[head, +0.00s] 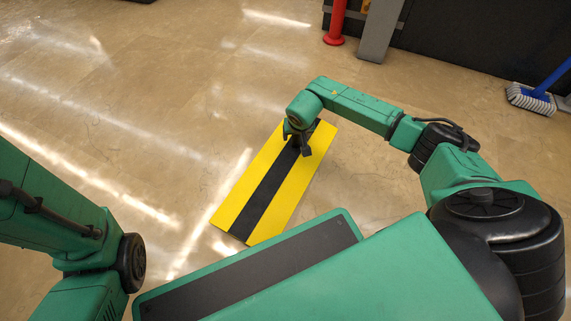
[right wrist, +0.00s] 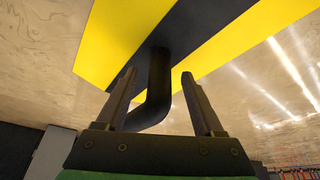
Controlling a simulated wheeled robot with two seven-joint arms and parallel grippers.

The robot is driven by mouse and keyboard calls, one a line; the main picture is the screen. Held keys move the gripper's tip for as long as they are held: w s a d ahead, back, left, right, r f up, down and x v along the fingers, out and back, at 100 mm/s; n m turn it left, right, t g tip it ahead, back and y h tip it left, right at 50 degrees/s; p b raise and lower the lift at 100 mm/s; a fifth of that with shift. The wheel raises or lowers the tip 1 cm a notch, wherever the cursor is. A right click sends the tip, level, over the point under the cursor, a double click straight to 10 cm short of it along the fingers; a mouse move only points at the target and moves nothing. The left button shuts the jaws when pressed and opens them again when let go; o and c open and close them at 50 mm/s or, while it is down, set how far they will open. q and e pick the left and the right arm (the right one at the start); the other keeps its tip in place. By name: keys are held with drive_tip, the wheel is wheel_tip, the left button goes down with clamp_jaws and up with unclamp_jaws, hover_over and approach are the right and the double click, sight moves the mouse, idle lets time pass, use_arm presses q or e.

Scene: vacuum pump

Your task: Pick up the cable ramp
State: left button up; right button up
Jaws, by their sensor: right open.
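The cable ramp (head: 268,188) is a long flat board with two yellow bands and a black stripe down its middle. It lies flat on the floor in the head view. It also fills the top of the right wrist view (right wrist: 190,35). A dark bent bar (right wrist: 158,85) rises from the black stripe there and shows between my fingers. My right gripper (head: 302,150) is over the ramp's far end, with its fingers apart. In the right wrist view my right gripper (right wrist: 168,85) holds nothing that I can see gripped. My left gripper is out of view.
A red post (head: 335,25) and a grey upright (head: 378,30) stand at the back by a dark wall or cabinet. A blue mop (head: 535,95) rests on the floor at the right. The shiny floor left of the ramp is clear.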

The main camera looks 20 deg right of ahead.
drive_tip(key=shift+r, duration=0.15)
clamp_jaws()
idle(1.1)
